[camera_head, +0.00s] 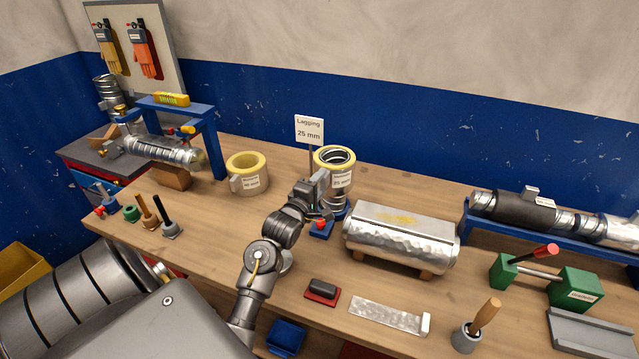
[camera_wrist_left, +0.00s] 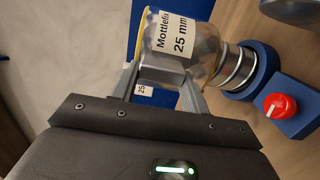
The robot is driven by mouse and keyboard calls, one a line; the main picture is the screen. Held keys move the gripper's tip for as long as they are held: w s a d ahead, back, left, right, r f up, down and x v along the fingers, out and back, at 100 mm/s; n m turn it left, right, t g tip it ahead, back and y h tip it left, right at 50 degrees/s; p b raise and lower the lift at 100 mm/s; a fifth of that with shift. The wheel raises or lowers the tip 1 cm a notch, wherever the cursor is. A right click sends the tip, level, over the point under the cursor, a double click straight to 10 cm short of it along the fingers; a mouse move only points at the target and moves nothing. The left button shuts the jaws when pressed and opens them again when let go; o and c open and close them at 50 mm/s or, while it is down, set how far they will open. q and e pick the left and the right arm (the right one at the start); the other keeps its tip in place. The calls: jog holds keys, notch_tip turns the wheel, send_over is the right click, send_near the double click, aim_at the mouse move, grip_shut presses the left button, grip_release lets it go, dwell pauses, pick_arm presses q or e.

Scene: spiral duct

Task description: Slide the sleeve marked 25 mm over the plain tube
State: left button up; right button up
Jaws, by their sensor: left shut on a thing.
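The sleeve marked 25 mm (camera_head: 345,180) is a yellow-edged ring with a silvery wrap and a white label. It also shows in the left wrist view (camera_wrist_left: 205,62). It sits upright around the plain metal tube (camera_wrist_left: 238,72), whose lower part shows bare below it. The tube stands on a blue base (camera_wrist_left: 262,75) with a red knob (camera_wrist_left: 280,106). My left gripper (camera_head: 322,186) is shut on the sleeve's side, at the label side. The sleeve hides most of the tube, and my gripper hides part of the sleeve. My right gripper is not in view.
A wider yellow sleeve (camera_head: 236,184) stands to the left. A "Lagging 25 mm" sign (camera_head: 309,130) stands behind. A foil-clad cylinder (camera_head: 400,240) lies close on the right. A black-and-red block (camera_head: 322,292) and a metal strip (camera_head: 385,315) lie in front.

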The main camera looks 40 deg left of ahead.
pick_arm(q)
jog(key=shift+f+b, duration=2.15)
jog(key=shift+f, duration=1.85)
jog(key=o, duration=1.1)
jog(key=shift+r, duration=0.1)
jog(key=shift+o, duration=0.2)
jog(key=shift+s, duration=0.1)
jog(key=shift+s+d+f, duration=0.15)
jog(key=shift+s+f, duration=0.05)
jog(key=shift+s, duration=0.15)
jog(key=b+v, duration=0.2)
jog(key=v, duration=0.8)
jog(key=shift+r, duration=0.15)
jog(key=shift+w, duration=0.1)
